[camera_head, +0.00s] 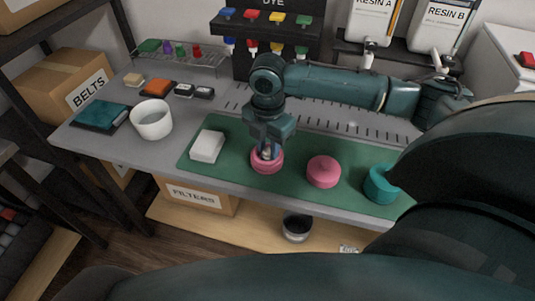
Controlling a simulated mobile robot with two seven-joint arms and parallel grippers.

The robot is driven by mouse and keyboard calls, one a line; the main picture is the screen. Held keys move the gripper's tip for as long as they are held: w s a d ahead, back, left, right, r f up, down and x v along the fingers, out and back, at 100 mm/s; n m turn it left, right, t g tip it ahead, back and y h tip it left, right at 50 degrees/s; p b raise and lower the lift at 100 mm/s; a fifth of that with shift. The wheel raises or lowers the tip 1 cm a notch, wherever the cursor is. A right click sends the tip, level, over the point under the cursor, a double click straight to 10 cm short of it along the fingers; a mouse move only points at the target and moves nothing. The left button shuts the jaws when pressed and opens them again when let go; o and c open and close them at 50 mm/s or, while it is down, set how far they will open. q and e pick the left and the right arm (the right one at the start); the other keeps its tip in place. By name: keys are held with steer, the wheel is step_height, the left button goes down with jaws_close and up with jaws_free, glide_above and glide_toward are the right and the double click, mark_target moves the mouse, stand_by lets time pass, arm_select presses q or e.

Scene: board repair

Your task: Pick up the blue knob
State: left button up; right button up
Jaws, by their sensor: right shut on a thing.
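No clearly blue knob can be made out; a teal round piece (380,185) sits at the right of the green mat, partly hidden by my arm. My right gripper (267,150) points down over the left pink round piece (267,162), its fingers at the opening in that piece's top. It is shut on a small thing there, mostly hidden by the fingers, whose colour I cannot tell. A second pink round piece (323,172) stands on the mat between the left pink piece and the teal one. My left gripper is not in view.
The green mat (232,133) lies on the grey bench. A white block (207,146) is on its left, with a white bowl (152,119) farther left. A dye rack (262,25) and resin bottles (439,24) stand behind. My arm covers the lower right.

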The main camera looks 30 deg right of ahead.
mark_target(267, 149)
steer(key=shift+f, duration=0.25)
steer(key=c, duration=0.3)
steer(key=shift+w, duration=0.1)
jaws_close()
step_height(267, 149, up, 10)
steer(key=p, duration=0.1)
steer(key=shift+p, duration=0.3)
steer(key=shift+w+r, duration=0.1)
